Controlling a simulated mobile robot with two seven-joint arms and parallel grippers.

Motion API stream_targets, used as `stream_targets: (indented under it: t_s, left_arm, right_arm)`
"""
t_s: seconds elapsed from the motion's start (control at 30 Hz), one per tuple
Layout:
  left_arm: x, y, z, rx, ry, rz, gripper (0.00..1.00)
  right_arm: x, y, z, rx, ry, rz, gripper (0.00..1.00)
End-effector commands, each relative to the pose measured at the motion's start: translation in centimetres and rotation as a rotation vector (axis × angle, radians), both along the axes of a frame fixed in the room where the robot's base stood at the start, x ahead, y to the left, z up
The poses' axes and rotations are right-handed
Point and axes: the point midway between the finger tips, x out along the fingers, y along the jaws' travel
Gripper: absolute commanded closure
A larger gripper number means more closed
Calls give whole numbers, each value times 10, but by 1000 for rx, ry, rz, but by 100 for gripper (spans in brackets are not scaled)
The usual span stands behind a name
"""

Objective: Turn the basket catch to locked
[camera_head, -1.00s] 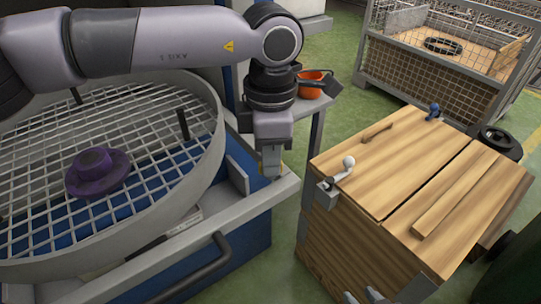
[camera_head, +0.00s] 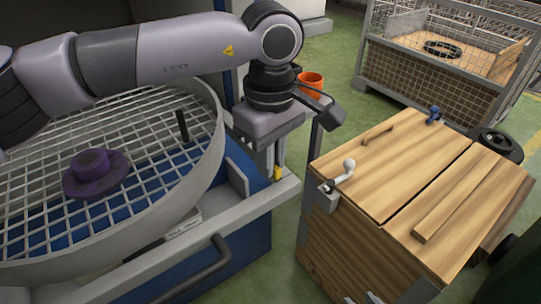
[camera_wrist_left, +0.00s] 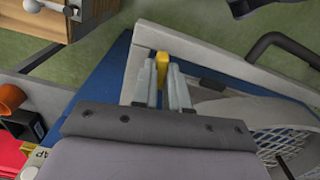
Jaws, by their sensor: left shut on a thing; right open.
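The yellow basket catch (camera_head: 278,173) stands at the corner of the grey frame beside the round mesh basket (camera_head: 209,146). It also shows in the left wrist view (camera_wrist_left: 162,68), between my fingers. My left gripper (camera_head: 273,168) reaches down over it and is shut on it; the fingers hide part of the catch. In the left wrist view the two fingers of the left gripper (camera_wrist_left: 161,84) stand on either side of the yellow piece. I cannot read whether the catch stands at locked.
A purple hat-shaped part (camera_head: 96,173) lies on the mesh. An orange mug (camera_head: 312,84) stands behind my gripper. A wooden crate (camera_head: 345,245) with a white-knobbed lever (camera_head: 347,172) stands at the right, across a green floor gap. A dark handle (camera_head: 205,270) runs along the frame's front.

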Motion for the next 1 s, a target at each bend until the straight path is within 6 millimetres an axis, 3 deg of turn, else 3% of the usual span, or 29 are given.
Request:
stream_targets:
  t_s: [0.3,0.87,0.9,0.97,1.0]
  left_arm:
    - [0,0,1,-3,-1,-131,100]
    - [0,0,1,-2,-2,-162,100]
    - [0,0,1,-2,-2,-162,80]
    - [0,0,1,-1,-1,-161,61]
    - [0,0,1,-1,-1,-161,61]
  right_arm:
    - [-1,0,-1,0,1,0,58]
    - [-1,0,-1,0,2,-1,58]
    - [-1,0,-1,0,2,-1,58]
    - [-1,0,-1,0,2,-1,58]
    - [-1,0,-1,0,2,0,58]
